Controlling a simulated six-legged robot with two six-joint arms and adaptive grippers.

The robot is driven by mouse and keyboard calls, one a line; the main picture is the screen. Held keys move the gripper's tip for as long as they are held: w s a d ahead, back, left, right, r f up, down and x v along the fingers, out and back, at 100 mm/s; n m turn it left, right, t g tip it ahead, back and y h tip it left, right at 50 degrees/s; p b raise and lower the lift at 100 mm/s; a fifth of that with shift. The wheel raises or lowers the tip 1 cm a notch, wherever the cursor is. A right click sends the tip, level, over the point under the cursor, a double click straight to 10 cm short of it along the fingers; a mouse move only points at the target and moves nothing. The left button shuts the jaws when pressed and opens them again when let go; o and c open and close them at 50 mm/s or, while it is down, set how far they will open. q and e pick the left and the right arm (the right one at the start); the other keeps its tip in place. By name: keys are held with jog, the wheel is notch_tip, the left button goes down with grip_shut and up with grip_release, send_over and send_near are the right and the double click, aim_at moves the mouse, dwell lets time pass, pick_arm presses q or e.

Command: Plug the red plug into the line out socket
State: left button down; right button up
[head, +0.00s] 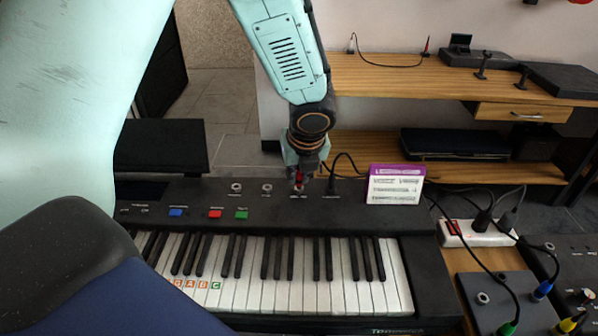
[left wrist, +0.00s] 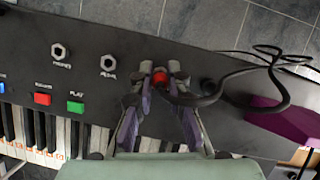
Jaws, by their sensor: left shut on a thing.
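My left gripper (head: 299,180) points down over the keyboard's rear panel. It is shut on the red plug (head: 298,188), which also shows between the fingertips in the left wrist view (left wrist: 160,78). The plug looks roughly upright, right at the panel; I cannot tell whether its tip is inside a socket, since the fingers hide that spot. Two empty sockets show to its left, one at the far left (left wrist: 60,53) and one nearer (left wrist: 109,65). Their labels are too small to read surely, so I cannot tell which socket is line out. My right gripper is not in view.
A black cable (left wrist: 270,70) loops just right of the gripper. A purple-edged card (head: 396,184) stands at the panel's right. A white power strip (head: 476,233) and dark pedal boxes with cables lie farther right. Coloured buttons (head: 215,213) and the piano keys lie in front.

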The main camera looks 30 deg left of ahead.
pick_arm(q)
jog(key=shift+f+b, duration=0.5)
jog(key=shift+f, duration=0.1)
jog(key=shift+s, duration=0.1)
jog(key=c, duration=1.2)
grip_release()
jog(key=shift+r, duration=0.1)
